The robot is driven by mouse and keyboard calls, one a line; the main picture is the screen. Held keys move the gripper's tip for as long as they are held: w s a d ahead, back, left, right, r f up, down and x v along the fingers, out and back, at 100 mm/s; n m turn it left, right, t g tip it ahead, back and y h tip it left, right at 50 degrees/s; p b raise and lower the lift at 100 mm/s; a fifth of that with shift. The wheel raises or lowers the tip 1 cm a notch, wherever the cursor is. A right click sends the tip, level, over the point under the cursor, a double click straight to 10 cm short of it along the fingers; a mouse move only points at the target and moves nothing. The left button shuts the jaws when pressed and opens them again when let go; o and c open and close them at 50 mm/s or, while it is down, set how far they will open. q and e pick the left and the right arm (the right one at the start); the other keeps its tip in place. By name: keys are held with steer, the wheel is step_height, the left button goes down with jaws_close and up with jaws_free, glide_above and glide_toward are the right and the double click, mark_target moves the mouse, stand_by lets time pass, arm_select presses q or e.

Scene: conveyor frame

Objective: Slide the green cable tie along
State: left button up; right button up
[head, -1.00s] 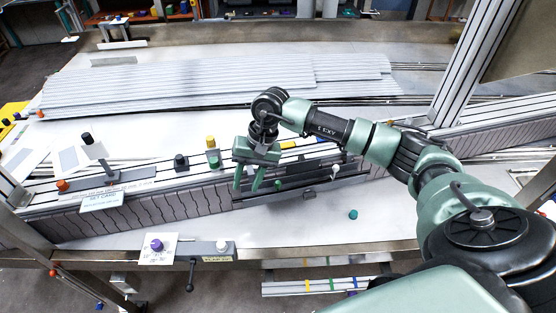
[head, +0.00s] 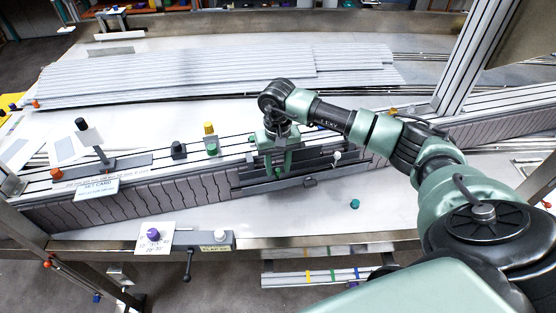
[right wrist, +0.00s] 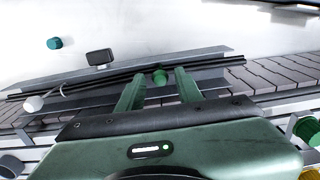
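A small green piece (right wrist: 160,76), likely the green cable tie, sits on a dark cable or rod (right wrist: 215,64) along the conveyor's side. In the head view it is a small green spot (head: 278,171). My right gripper (head: 278,168) points down over the conveyor's front edge. In the right wrist view its two green fingers (right wrist: 160,82) stand apart, one on each side of the green piece, with gaps visible. Whether the fingertips reach down past the piece is hard to tell. My left gripper is not in view.
A white-tipped knob (head: 337,155) and a dark block (head: 309,182) are close to the right gripper. A teal cap (head: 354,204) lies on the white table. Yellow (head: 210,129) and black (head: 178,147) knobs stand left on the conveyor. A rail with coloured bands (head: 320,277) is below.

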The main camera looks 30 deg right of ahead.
steer(key=shift+f, duration=0.35)
jaws_close()
steer(key=shift+r+p, duration=0.4)
steer(key=shift+r, duration=0.5)
steer(key=shift+o, duration=1.2)
jaws_free()
